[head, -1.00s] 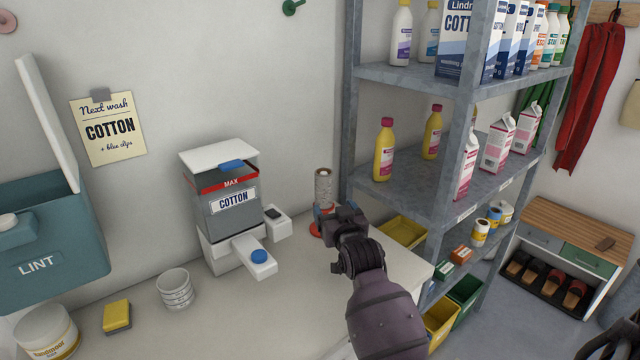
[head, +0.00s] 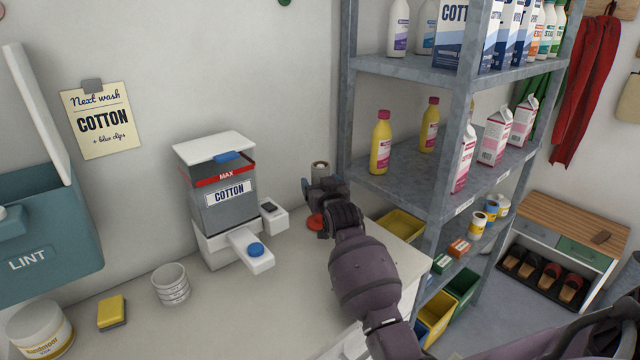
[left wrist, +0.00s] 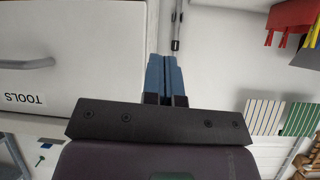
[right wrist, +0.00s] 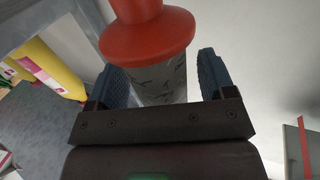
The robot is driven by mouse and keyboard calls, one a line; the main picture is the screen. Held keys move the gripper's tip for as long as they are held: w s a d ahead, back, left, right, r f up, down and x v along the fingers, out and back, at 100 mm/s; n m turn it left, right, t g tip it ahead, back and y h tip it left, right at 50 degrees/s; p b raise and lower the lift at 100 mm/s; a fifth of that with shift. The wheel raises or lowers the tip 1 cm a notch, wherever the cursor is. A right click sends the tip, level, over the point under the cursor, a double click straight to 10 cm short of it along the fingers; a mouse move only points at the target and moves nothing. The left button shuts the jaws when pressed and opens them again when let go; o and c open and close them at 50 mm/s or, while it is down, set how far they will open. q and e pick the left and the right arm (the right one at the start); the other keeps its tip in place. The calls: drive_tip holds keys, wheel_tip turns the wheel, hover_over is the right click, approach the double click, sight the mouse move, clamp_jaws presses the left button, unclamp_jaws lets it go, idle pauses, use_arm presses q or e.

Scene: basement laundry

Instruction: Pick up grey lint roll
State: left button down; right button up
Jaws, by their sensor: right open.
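The grey lint roll (head: 320,169) stands upright on its red holder (head: 314,222) near the wall, left of the metal shelf. In the head view my right gripper hides most of it. In the right wrist view the roll (right wrist: 160,85) shows a grey, dark-flecked surface under the wide red disc (right wrist: 148,38). My right gripper (right wrist: 162,75) is open, with one blue finger on each side of the roll; I cannot tell whether either finger touches it. My left gripper (left wrist: 166,60) shows in the left wrist view, its blue fingers together with nothing visible between them.
The COTTON dispenser (head: 222,205) stands just left of the roll. The metal shelf (head: 415,185) with bottles and cartons rises close on the right. A ribbed cup (head: 171,287), a yellow sponge (head: 112,313) and a tub (head: 40,330) stand farther left. The front counter is clear.

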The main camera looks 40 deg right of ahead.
use_arm(q)
drive_tip(key=shift+s, duration=0.15)
drive_tip(key=shift+s+f, duration=0.2)
drive_tip(key=shift+s, duration=0.1)
use_arm(e)
drive_tip(key=c, duration=1)
